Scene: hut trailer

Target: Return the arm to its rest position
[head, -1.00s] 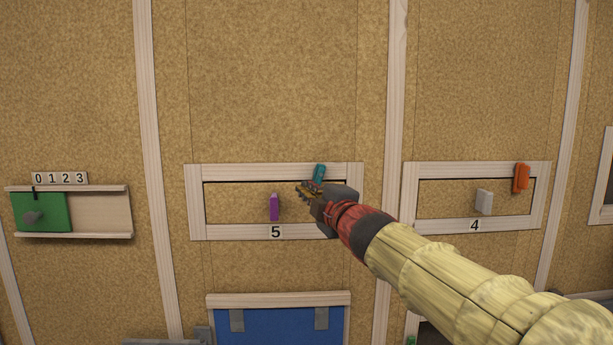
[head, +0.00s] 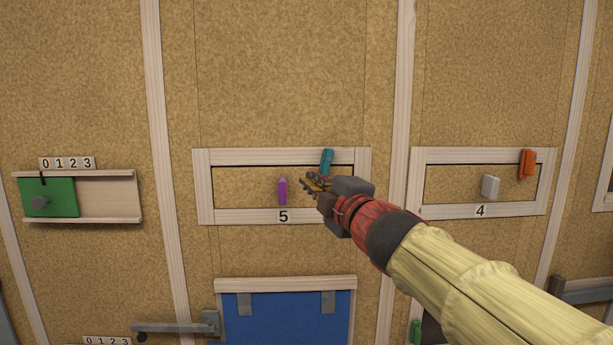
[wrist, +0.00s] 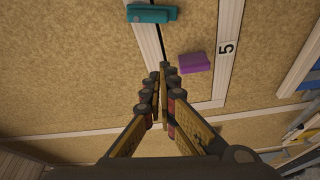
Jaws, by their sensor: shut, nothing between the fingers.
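My gripper (head: 314,185) is at the end of my outstretched arm, in front of the right part of the framed panel marked 5 (head: 230,215). Its fingers are shut with nothing between them. They also show at the middle of the wrist view (wrist: 162,80). A purple handle (head: 282,191) on the panel is just left of the fingertips in the head view, and it shows in the wrist view (wrist: 195,62). A teal latch (head: 326,161) sits on the top frame, just above the fingers. My gripper appears apart from both. My wrist hides the panel's lower right corner.
Panel 4 (head: 440,212) at right has a white handle (head: 490,186) and an orange latch (head: 527,163). A green slider (head: 62,198) sits under a 0 to 3 scale at left. A blue panel (head: 285,318) and a grey lever (head: 172,327) are below.

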